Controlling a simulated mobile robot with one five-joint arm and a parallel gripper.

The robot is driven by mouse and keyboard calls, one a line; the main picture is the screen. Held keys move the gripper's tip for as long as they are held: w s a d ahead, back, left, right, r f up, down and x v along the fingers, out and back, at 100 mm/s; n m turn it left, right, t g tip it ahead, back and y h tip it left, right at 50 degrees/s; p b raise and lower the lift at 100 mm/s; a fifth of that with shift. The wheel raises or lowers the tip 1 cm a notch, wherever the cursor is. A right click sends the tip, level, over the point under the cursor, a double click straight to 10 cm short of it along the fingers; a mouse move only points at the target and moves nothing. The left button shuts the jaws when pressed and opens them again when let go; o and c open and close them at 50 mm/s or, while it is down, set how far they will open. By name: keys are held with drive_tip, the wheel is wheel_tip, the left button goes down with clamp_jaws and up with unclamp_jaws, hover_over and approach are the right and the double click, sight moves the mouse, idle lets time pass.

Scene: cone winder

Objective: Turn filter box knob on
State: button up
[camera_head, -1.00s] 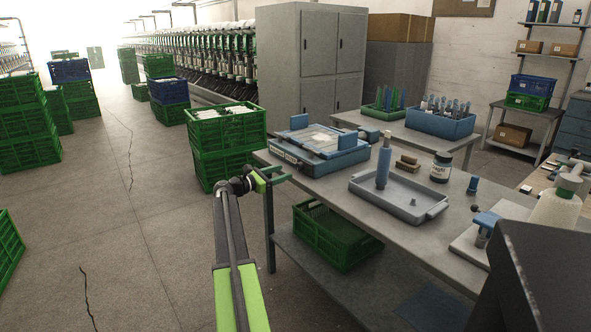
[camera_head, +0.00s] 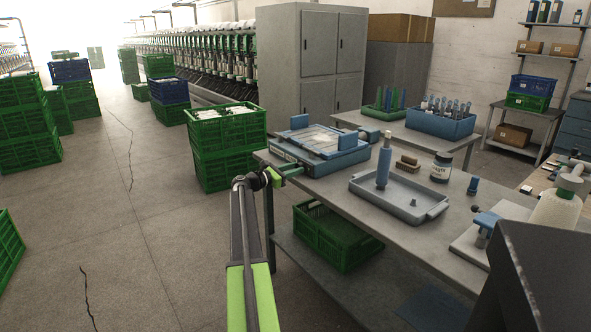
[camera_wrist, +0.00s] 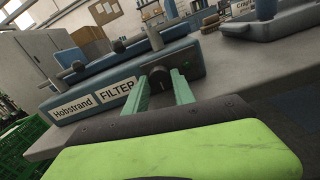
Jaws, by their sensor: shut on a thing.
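The filter box (camera_head: 318,152) is a blue-grey box on the near left corner of the long table. In the wrist view its front face (camera_wrist: 98,97) carries the labels "Hobstrand" and "FILTER". A dark round knob (camera_wrist: 160,76) is on a dark panel right of the labels. My gripper (camera_wrist: 159,86) has its green fingers on either side of the knob and is shut on it. In the head view my gripper (camera_head: 292,172) reaches the box's front, and the knob is too small to make out there.
A grey tray (camera_head: 398,199) with a blue cylinder (camera_head: 383,160) stands right of the box. A jar (camera_head: 441,167) is behind the tray. Stacked green crates (camera_head: 227,146) stand left of the table. Another green crate (camera_head: 337,237) sits on the lower shelf.

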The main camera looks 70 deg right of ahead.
drive_tip(key=shift+s, duration=0.1)
clamp_jaws()
drive_tip(key=m, duration=0.4)
drive_tip(key=shift+s+a+f+m, duration=0.1)
drive_tip(key=shift+m, duration=0.2)
drive_tip(key=o, duration=0.9)
unclamp_jaws()
